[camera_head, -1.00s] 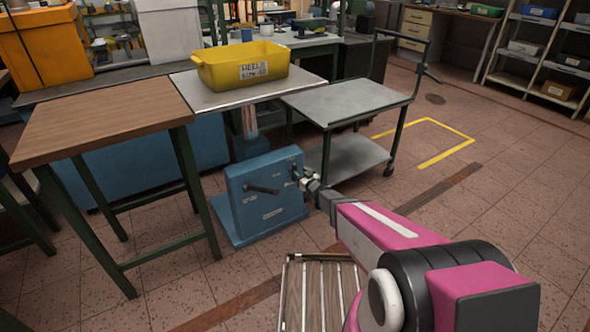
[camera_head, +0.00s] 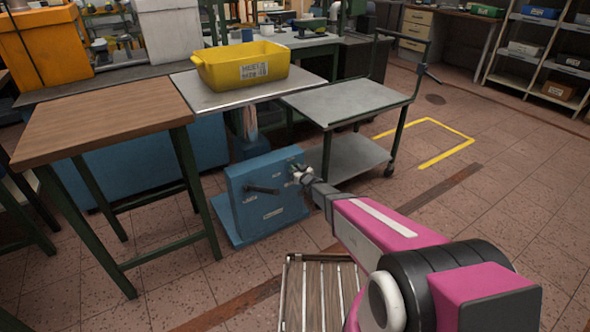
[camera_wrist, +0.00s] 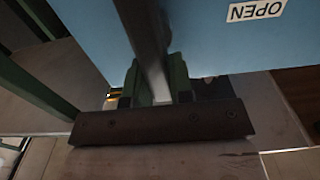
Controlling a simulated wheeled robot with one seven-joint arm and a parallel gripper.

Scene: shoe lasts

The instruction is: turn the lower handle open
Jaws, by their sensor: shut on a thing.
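A blue box-shaped panel (camera_head: 268,212) stands on the floor with small white labels on its front. A dark lever (camera_head: 262,190) sticks out level at the left of this front and is clear of my gripper. My gripper (camera_head: 297,173) is at the upper right of the front, shut on a handle that it mostly hides in the head view. In the wrist view, a dark handle bar (camera_wrist: 146,35) runs down between the gripper's fingers (camera_wrist: 155,85). An "OPEN" label (camera_wrist: 257,10) shows upside down on the blue face there.
A wooden-topped table (camera_head: 100,115) stands left of the panel. A grey cart (camera_head: 345,102) stands close behind at the right. A yellow bin (camera_head: 240,70) sits on a bench behind the panel. A slatted wooden platform (camera_head: 318,290) lies in front. Floor at the right is open.

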